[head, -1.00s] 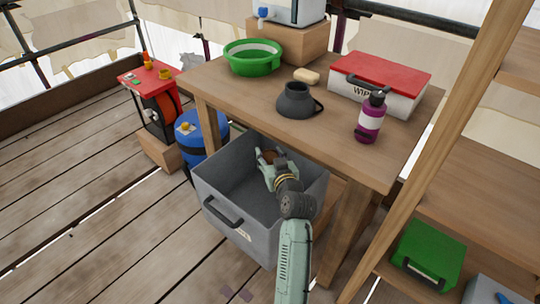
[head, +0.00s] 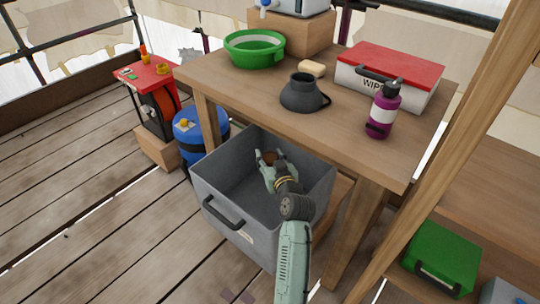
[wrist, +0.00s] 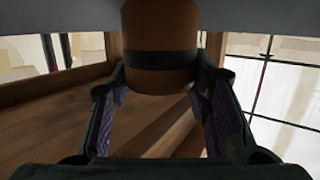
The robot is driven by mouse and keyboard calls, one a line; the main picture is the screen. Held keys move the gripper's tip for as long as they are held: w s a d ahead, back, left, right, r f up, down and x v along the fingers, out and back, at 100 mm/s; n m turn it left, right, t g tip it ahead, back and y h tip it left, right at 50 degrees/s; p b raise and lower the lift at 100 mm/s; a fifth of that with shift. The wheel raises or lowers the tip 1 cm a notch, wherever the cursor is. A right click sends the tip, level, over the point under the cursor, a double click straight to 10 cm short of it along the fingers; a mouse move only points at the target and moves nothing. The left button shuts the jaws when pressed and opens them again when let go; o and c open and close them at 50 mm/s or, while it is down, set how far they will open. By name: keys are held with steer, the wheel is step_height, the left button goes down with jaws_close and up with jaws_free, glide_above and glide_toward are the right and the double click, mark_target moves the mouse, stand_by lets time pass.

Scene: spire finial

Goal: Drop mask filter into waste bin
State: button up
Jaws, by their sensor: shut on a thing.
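The mask filter appears to be the brown cylinder with a dark band (wrist: 160,35) between my fingers in the wrist view. In the head view only a small brown part of it (head: 270,156) shows. My gripper (head: 268,159) is shut on it. The waste bin is the open grey box (head: 212,192) with a black front handle, on the floor partly under the table. In the head view my gripper lies within the outline of the bin's opening, toward its back. I cannot tell how far above or below the rim it is. The visible bin floor looks empty.
The wooden table (head: 340,142) overhangs the bin's back. On it are a green basin (head: 252,55), a dark pot-like vessel (head: 302,95), a soap-like block (head: 312,69), a purple bottle (head: 383,112) and a wipes box (head: 385,80). A blue drum (head: 200,128) stands left.

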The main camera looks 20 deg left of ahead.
steer(key=shift+f, duration=0.15)
steer(key=o, duration=1.3)
steer(key=shift+c, duration=0.2)
